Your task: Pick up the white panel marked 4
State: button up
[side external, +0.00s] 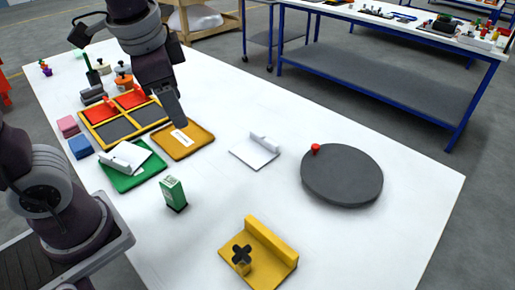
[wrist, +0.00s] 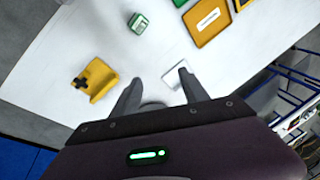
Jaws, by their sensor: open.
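A white panel (side external: 254,152) with a raised white grip along one edge lies flat on the white table, right of the orange tray. It also shows in the wrist view (wrist: 175,76), close to my right-hand finger and partly hidden by it. A second white panel (side external: 130,157) with a grip lies tilted on a green tray (side external: 124,182) at the left. I cannot read a 4 on either panel. My gripper (side external: 178,116) is above the table near the orange tray. In the wrist view my gripper (wrist: 158,82) has its fingers apart, with nothing held between them.
An orange tray (side external: 200,137) with a white label lies beside a yellow-framed grid (side external: 84,121). A green box (side external: 174,193), a yellow bracket (side external: 276,243) with a black cross, and a dark disc (side external: 343,177) with a red knob stand around. Table between them is clear.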

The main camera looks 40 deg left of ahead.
jog(key=w+f+m+g+y, duration=0.2)
jog(key=w+f+m+y, duration=0.5)
jog(key=w, duration=0.8)
jog(key=m+t+y, duration=0.3)
jog(key=m+t, duration=0.1)
jog(key=m, duration=0.6)
send_near(268, 140)
jog(key=shift+w+a, duration=0.15)
jog(key=shift+a, duration=0.35)
jog(key=shift+w+a, duration=0.2)
jog(key=shift+a, duration=0.35)
jog(key=shift+w+a+f+m+y, duration=0.35)
jog(key=shift+a+f, duration=0.2)
jog(key=shift+a, duration=0.2)
jog(key=x, duration=0.2)
jog(key=f+x, duration=0.1)
jog(key=x, duration=0.2)
jog(key=shift+w+d, duration=0.1)
jog(key=shift+d, duration=0.05)
grip_shut()
